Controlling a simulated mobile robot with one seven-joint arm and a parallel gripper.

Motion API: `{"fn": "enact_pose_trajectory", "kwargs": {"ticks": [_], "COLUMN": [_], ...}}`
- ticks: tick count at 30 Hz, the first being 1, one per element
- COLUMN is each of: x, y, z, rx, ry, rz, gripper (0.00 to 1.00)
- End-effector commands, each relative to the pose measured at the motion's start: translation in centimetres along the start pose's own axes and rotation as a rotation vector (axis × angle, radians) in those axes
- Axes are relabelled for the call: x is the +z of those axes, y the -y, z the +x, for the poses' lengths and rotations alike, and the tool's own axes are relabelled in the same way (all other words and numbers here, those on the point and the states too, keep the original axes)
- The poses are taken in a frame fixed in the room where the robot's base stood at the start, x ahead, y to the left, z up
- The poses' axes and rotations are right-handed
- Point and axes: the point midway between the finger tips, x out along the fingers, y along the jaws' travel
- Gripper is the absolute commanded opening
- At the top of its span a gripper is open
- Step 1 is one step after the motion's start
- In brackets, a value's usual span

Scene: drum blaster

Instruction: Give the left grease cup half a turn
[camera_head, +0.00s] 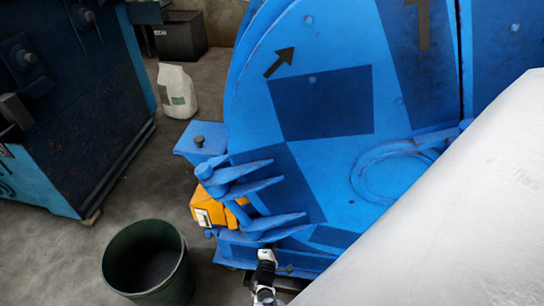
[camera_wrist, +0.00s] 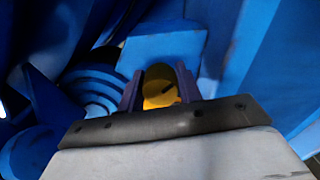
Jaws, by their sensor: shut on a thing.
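The lower part of the cap is hidden behind the dark edge of my gripper. In the head view the cup cannot be made out. I cannot tell from these views which of the cups this is.
The big blue drum (camera_head: 330,60) fills the middle of the head view, with blue fins (camera_head: 245,190) and an orange-yellow box (camera_head: 212,207) low at its left. A green bucket (camera_head: 147,262), a white sack (camera_head: 177,92) and a dark bin (camera_head: 181,37) stand on the floor.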

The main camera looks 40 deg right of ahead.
Motion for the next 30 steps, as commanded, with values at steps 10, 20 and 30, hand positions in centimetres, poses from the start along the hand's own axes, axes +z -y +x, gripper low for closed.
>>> {"fn": "enact_pose_trajectory", "kwargs": {"ticks": [10, 20, 30], "x": [0.12, 0.09, 0.12], "y": [-0.11, -0.04, 0.04], "z": [0.31, 0.32, 0.32], "rx": [0.004, 0.004, 0.004], "ry": [0.002, 0.001, 0.002], "rz": [0.331, 0.643, 0.911], "gripper": [0.12, 0.12, 0.12]}}
